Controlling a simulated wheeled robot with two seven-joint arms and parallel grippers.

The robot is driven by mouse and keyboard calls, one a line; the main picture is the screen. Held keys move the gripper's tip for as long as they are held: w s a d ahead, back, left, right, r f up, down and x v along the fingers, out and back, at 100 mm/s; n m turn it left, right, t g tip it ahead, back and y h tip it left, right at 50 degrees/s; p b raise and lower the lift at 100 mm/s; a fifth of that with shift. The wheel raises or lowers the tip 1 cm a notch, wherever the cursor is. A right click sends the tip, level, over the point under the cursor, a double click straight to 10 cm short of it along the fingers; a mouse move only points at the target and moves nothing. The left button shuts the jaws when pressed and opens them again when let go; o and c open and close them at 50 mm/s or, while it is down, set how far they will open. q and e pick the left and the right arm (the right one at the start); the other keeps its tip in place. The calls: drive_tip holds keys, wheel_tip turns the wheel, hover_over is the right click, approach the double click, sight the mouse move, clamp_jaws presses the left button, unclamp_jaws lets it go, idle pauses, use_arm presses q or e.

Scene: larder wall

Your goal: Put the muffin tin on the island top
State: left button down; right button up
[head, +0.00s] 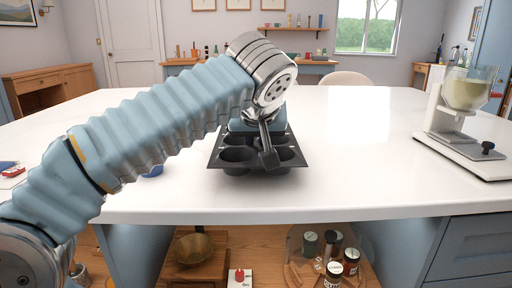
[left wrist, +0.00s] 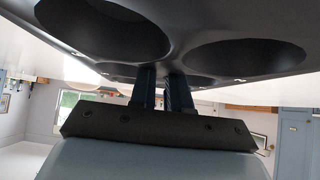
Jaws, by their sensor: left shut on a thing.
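The dark grey muffin tin (head: 237,158) is over the white island top (head: 350,140), near its front edge, in the head view. I cannot tell whether its cups touch the top or hang just above it. My left gripper (head: 268,157) reaches it from above and is shut on the tin. In the left wrist view the two fingers (left wrist: 163,88) meet the tin (left wrist: 190,28) between its round cups. My left arm hides part of the tin's far side. My right gripper is not in view.
A blue bowl (head: 152,171) and a small red item (head: 13,172) are at the left. The middle right of the top is clear.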

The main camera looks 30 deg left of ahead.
use_arm(q)
drive_tip(key=shift+s+f, duration=0.1)
drive_tip(key=shift+f, duration=0.45)
drive_tip(key=c, duration=1.1)
unclamp_jaws()
drive_tip(key=shift+f, duration=0.1)
drive_tip(key=shift+s+d+r, duration=0.1)
drive_tip(key=shift+s+r, duration=0.05)
drive_tip(key=shift+r, duration=0.15)
drive_tip(key=p+v, duration=0.2)
drive_tip(key=v, duration=0.9)
drive_tip(key=shift+s+d+r, duration=0.1)
drive_tip(key=shift+s+r, duration=0.05)
drive_tip(key=shift+r, duration=0.05)
